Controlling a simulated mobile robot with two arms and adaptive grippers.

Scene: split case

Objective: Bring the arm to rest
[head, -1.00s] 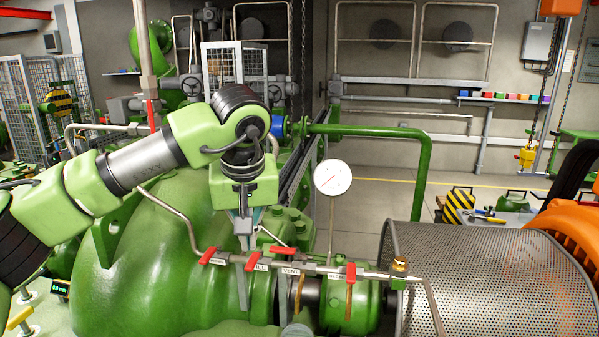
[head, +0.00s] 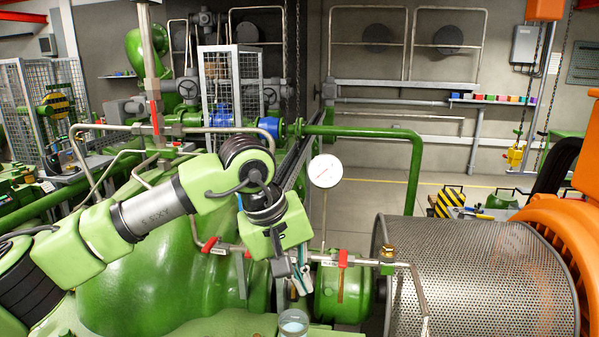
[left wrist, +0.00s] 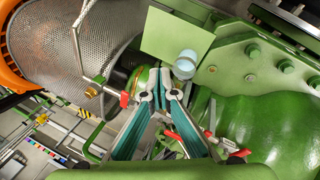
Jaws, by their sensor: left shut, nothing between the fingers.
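My left arm reaches in from the left in the head view, over the big green pump casing (head: 160,250). Its left gripper (head: 300,290) points down in front of the thin pipe with red valve handles. In the left wrist view the left gripper (left wrist: 160,72) has its fingertips together with nothing between them. A clear cup (head: 293,322) stands just below the fingertips in the head view. The cup also shows just beyond the fingertips in the left wrist view (left wrist: 186,64). I cannot tell the gap between them. My right gripper is not in view.
A red valve handle (head: 343,258) and a white dial gauge (head: 325,171) stand close to the gripper's right. A perforated metal guard (head: 480,270) and an orange motor (head: 560,210) fill the right. Open floor (head: 375,200) lies behind.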

